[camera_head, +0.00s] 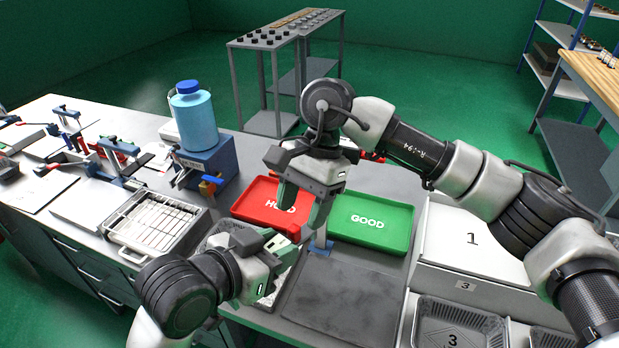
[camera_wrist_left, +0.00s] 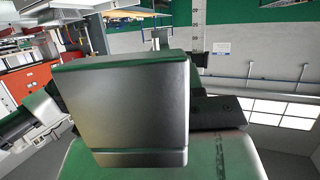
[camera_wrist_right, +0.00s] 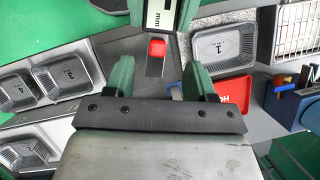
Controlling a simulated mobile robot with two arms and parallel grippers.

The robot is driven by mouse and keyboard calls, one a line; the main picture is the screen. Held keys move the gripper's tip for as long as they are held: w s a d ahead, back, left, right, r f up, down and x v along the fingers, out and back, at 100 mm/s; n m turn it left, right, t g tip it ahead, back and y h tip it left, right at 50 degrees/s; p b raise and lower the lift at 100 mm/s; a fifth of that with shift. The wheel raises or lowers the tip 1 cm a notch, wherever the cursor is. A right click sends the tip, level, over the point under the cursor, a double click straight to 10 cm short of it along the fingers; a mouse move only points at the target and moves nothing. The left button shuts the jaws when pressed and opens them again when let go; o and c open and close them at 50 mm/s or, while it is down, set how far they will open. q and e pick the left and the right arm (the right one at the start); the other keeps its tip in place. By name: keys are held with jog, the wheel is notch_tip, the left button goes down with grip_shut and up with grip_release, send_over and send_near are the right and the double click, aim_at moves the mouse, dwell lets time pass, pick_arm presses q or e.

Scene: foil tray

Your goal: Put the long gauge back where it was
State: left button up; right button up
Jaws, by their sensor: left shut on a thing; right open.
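My left gripper (camera_head: 288,242) is shut on the long gauge, low over the bench. In the right wrist view the gauge (camera_wrist_right: 160,16) shows as a white strip marked "mm" in a dark frame, between green fingers. A graduated grey strip (camera_wrist_left: 198,35), seemingly its scale, stands in the left wrist view. A grey part with a red end (camera_wrist_right: 157,48) lies in line with it. My right gripper (camera_head: 305,205) is open and empty, pointing down just above the left one. Its fingers (camera_wrist_right: 160,82) are apart in its wrist view. The grippers hide most of the gauge in the head view.
A red HOLD tray (camera_head: 252,190) and a green GOOD tray (camera_head: 372,240) lie behind the grippers. A dark mat (camera_head: 340,300) lies bare in front. Foil tray 1 (camera_wrist_right: 224,48) is close by; foil tray 3 (camera_head: 450,304) is right. A blue bottle (camera_head: 194,120) stands left.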

aim_at(294, 237)
jog(key=x, duration=0.6)
jog(key=c, duration=0.7)
pick_arm(q)
jog(key=o, duration=1.2)
jog(key=shift+c, duration=0.2)
pick_arm(e)
jog(key=shift+r, duration=0.1)
jog(key=shift+c, duration=0.8)
